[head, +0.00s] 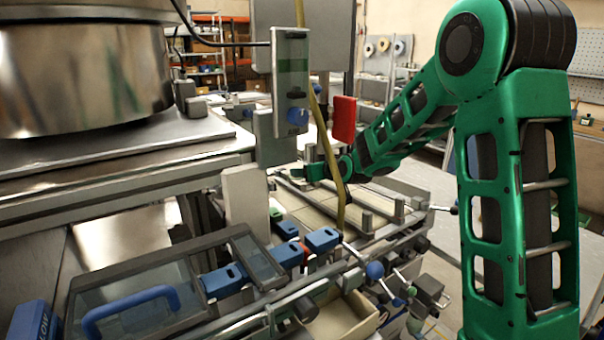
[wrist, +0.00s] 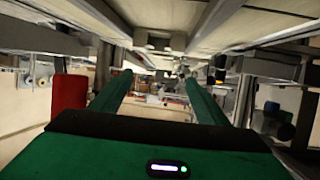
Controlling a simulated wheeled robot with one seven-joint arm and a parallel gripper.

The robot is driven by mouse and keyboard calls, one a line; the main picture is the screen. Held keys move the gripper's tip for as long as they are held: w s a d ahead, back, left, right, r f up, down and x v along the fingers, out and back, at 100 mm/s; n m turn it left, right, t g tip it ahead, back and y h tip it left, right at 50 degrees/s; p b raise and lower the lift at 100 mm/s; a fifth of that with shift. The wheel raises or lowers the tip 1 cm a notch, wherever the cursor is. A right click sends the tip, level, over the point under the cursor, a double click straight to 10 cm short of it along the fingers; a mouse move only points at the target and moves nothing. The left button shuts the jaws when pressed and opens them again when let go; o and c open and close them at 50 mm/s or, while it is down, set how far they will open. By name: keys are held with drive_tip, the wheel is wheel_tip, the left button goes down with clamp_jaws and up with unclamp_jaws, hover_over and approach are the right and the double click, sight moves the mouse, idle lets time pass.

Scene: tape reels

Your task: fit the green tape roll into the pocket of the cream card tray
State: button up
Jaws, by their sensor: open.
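My gripper (wrist: 158,80) shows in the wrist view with its two green fingers apart and nothing between them. In the head view my green arm comes in from the right, and its far end (head: 316,172) is small and partly hidden among machine parts near the centre. I cannot make out the green tape roll in either view. A cream open box (head: 348,328) shows at the bottom of the head view, but I cannot tell whether it is the card tray. No pocket is discernible.
A red panel (head: 343,118) hangs close to my arm and a yellowish strap (head: 325,140) runs down beside it. A large metal drum (head: 85,75) stands at left. A glazed hinged cover (head: 140,285) and blue clamps crowd the front. Small rolls (head: 384,45) hang far behind.

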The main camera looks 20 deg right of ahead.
drive_tip(key=shift+v, duration=1.7)
drive_tip(key=shift+s+d+r, duration=0.2)
drive_tip(key=shift+d, duration=0.1)
drive_tip(key=s+d+r+m+g+h, duration=0.1)
drive_tip(key=s+d+r+m+g, duration=0.1)
drive_tip(key=s+d, duration=0.55)
drive_tip(key=s+d+r+m+g+h, duration=0.25)
drive_tip(key=s+d, duration=0.25)
drive_tip(key=s, duration=0.6)
drive_tip(key=s+d+r+m+g, duration=0.1)
drive_tip(key=s+d+r+m, duration=0.15)
drive_tip(key=s+d, duration=0.55)
drive_tip(key=s+a+f+g, duration=0.2)
drive_tip(key=s+f, duration=0.2)
drive_tip(key=s, duration=0.4)
drive_tip(key=s+a+f+m+g, duration=0.1)
drive_tip(key=s+a+f+g, duration=0.1)
drive_tip(key=s+f, duration=0.3)
drive_tip(key=s+a+f+g+y, duration=0.1)
drive_tip(key=s+f+g, duration=0.3)
drive_tip(key=s, duration=0.7)
drive_tip(key=shift+s+a+f+m, duration=0.2)
drive_tip(key=shift+a+m, duration=0.1)
drive_tip(key=shift+a, duration=0.5)
